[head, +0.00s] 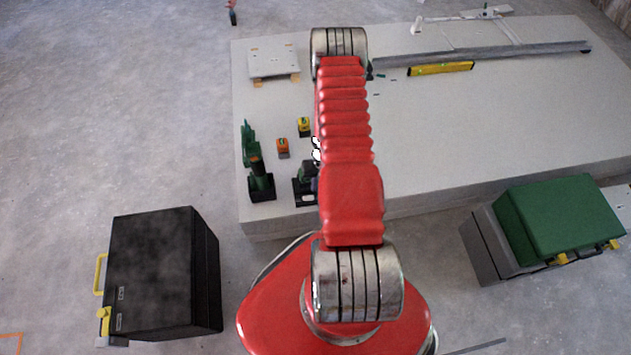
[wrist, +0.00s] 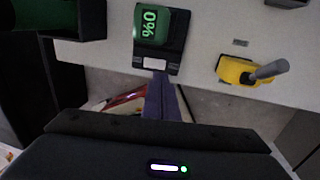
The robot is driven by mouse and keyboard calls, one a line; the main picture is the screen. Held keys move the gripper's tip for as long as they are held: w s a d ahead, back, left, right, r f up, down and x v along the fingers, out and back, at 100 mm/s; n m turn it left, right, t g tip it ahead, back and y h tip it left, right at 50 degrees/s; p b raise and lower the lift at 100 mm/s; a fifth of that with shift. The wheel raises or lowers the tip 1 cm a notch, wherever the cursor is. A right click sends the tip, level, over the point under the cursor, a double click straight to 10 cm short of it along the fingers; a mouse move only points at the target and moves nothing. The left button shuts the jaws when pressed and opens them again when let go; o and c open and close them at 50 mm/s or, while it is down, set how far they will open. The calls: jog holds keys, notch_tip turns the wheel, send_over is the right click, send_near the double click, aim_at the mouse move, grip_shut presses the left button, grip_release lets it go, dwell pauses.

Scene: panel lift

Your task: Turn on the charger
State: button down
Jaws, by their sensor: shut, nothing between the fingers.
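The charger (wrist: 176,47) is a dark base at the top centre of the wrist view, with a pale, lit-looking rectangular button (wrist: 155,63) on its near edge. In the head view the charger (head: 304,198) lies on the pale panel's near-left part, partly hidden by my arm. My gripper is hidden behind the arm there.
A green drill (head: 256,165) stands left of the charger, with an orange block (head: 282,147) and a yellow block (head: 304,126) behind. A yellow-based thing with a grey handle (wrist: 240,71) is right in the wrist view. A black case (head: 155,270) and green case (head: 558,218) flank me.

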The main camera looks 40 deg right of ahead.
aim_at(308, 199)
jog(key=shift+w+a+f, duration=0.1)
jog(key=shift+a+f, duration=0.05)
jog(key=shift+f, duration=1)
jog(key=shift+w+a+f, duration=0.1)
jog(key=shift+a+f, duration=0.05)
jog(key=shift+f, duration=0.95)
jog(key=shift+w+a+f, duration=0.1)
jog(key=shift+a+f, duration=0.05)
jog(key=shift+f, duration=1)
jog(key=shift+f, duration=0.1)
jog(key=shift+s+f, duration=0.1)
jog(key=shift+a, duration=0.1)
jog(key=shift+w+a+r+y, duration=0.3)
jog(key=shift+w+a, duration=0.1)
jog(key=shift+a, duration=0.2)
jog(key=shift+d+r, duration=0.1)
jog(key=shift+r, duration=0.7)
notch_tip(308, 199, up, 12)
jog(key=s+d, duration=0.1)
jog(key=shift+d, duration=0.35)
